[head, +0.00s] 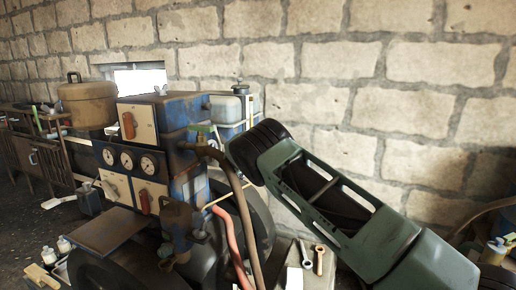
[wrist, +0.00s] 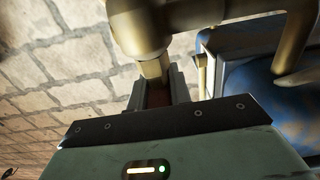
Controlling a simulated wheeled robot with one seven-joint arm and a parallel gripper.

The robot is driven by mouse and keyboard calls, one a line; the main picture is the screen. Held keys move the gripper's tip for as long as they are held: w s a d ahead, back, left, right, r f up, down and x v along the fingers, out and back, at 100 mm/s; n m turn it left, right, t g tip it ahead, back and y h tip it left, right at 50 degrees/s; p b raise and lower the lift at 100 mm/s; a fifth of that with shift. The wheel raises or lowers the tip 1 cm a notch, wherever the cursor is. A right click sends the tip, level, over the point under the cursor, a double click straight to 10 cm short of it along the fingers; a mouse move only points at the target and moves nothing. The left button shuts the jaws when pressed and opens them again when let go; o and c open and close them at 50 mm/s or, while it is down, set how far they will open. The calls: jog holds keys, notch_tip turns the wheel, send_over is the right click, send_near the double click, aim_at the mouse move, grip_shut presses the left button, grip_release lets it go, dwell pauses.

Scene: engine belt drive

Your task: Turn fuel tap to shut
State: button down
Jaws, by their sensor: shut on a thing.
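In the wrist view, my gripper (wrist: 158,90) has its two dark fingers closed around a dark reddish-brown piece, which appears to be the fuel tap's handle (wrist: 158,98). A brass hexagonal fitting (wrist: 152,69) sits just beyond the fingertips and joins a thick brass-coloured body (wrist: 165,25) above. The fingers hide most of the handle, so I cannot tell its angle. In the head view, my green arm reaches from the lower right up towards the blue engine (head: 185,118). The tap and the fingertips cannot be made out clearly there.
Beside the gripper is a worn blue surface (wrist: 275,95) with brass-coloured pipework. The head view shows a panel with several gauges (head: 128,160), a brown tank (head: 88,103), a curved brown pipe (head: 235,185) and a red hose (head: 232,245). A stone wall (head: 340,90) stands behind.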

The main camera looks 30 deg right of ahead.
jog(key=c, duration=1.3)
grip_release()
jog(key=shift+r, duration=0.1)
jog(key=b+v, duration=0.3)
jog(key=v, duration=1.4)
jog(key=shift+s+a+b, duration=0.1)
jog(key=shift+s+b, duration=0.05)
jog(key=shift+b, duration=0.15)
